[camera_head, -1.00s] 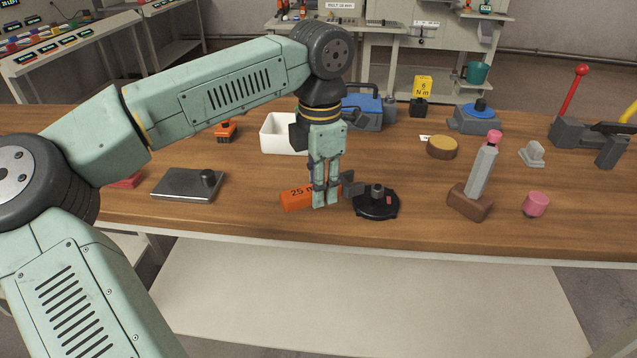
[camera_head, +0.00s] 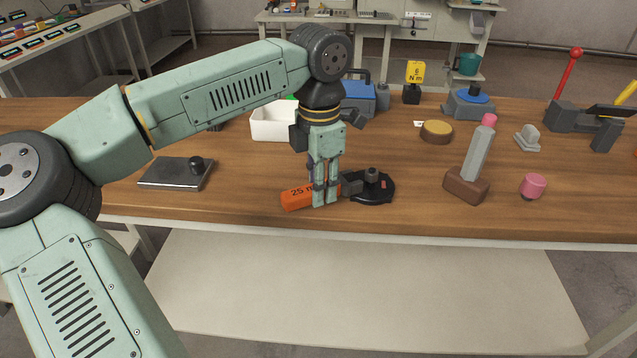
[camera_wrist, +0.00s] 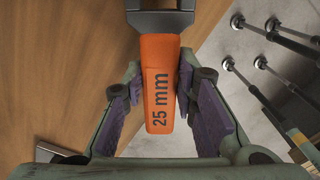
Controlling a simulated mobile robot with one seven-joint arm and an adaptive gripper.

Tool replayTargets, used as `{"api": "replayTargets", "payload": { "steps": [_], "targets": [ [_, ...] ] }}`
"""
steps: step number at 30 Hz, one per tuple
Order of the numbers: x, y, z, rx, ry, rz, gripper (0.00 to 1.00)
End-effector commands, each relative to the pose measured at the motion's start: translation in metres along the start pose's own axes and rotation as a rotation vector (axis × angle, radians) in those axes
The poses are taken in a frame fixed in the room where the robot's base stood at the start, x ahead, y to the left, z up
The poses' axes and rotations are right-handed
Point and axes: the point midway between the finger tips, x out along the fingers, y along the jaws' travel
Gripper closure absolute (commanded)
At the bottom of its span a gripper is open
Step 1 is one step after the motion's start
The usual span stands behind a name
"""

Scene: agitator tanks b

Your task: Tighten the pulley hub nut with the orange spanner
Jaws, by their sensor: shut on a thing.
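The orange spanner (camera_head: 298,197) has a handle marked 25 mm and a dark grey head. My gripper (camera_head: 325,195) is shut on its handle and holds it level, low over the bench; the wrist view shows the handle (camera_wrist: 160,85) between the purple finger pads. The spanner's head (camera_head: 351,183) points right, at the left side of the dark hub nut (camera_head: 371,175) on the black round pulley (camera_head: 380,194). Whether the jaw is around the nut or only beside it, I cannot tell. The nut is out of the wrist view.
A grey plate with a knob (camera_head: 177,173) lies left. A white bin (camera_head: 273,123) and blue toolbox (camera_head: 358,98) stand behind. Right of the pulley are a brown block with a grey post (camera_head: 466,186) and a pink knob (camera_head: 533,186). The bench's front edge (camera_head: 400,231) is near.

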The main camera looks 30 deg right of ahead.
Motion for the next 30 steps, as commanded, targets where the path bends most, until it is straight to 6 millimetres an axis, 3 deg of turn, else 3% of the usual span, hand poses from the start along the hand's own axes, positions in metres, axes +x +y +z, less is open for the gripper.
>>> {"api": "replayTargets", "payload": {
  "steps": [30],
  "targets": [
    [-0.001,0.000,0.018,0.001,0.000,0.001,1.00]
  ]
}}
